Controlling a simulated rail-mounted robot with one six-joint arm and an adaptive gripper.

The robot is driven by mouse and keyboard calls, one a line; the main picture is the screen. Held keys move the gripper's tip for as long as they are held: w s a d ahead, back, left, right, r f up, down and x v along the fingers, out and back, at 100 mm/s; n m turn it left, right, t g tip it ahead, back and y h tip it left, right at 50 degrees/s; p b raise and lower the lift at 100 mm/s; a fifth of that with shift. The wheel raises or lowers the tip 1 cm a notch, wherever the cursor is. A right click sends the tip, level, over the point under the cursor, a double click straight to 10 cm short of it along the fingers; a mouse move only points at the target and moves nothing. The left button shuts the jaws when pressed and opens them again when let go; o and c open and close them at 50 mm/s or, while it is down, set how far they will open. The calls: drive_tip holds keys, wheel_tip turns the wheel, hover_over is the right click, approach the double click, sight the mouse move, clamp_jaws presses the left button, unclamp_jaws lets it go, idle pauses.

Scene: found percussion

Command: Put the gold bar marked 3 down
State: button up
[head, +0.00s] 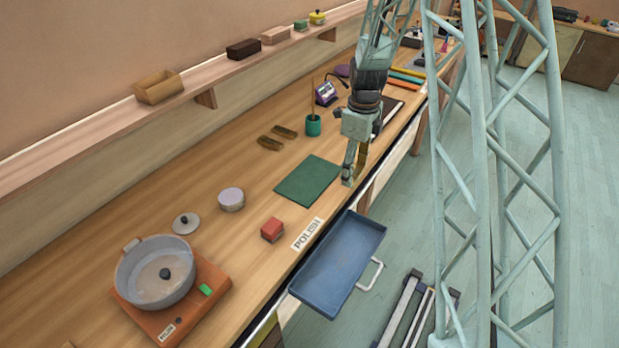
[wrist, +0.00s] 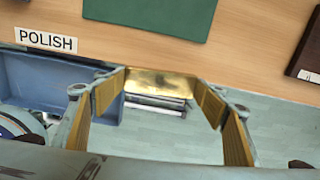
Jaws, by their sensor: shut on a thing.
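My gripper (head: 354,175) hangs at the front edge of the wooden bench, to the right of the green mat (head: 308,180). In the wrist view, its two yellow-padded fingers are shut on a shiny gold bar (wrist: 160,82), which spans the gap between them. No number is readable on the bar. In that view the bar is seen over the bench's front edge and the floor, beyond the right end of the open blue drawer (wrist: 45,78). Two darker gold-brown bars (head: 284,131) (head: 270,142) lie on the bench behind the mat.
The blue drawer (head: 312,288) juts out below the POLISH label (head: 307,234). A red block (head: 272,229), a grey tin (head: 231,199) and a pan (head: 140,280) on an orange burner stand left. A green cup (head: 313,125) stands behind. Bare wood surrounds the mat.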

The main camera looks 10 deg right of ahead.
drive_tip(key=shift+d+m, duration=0.2)
drive_tip(key=shift+m, duration=0.2)
hover_over(310, 178)
drive_tip(key=shift+s+d+f, duration=0.3)
drive_tip(key=shift+d+f, duration=0.15)
drive_tip(key=shift+f, duration=0.2)
idle(0.4)
drive_tip(key=shift+w+a+p, duration=0.3)
drive_tip(key=shift+a, duration=0.2)
drive_tip(key=shift+f, duration=1.85)
drive_tip(key=shift+f, duration=0.1)
drive_tip(key=o, duration=1.2)
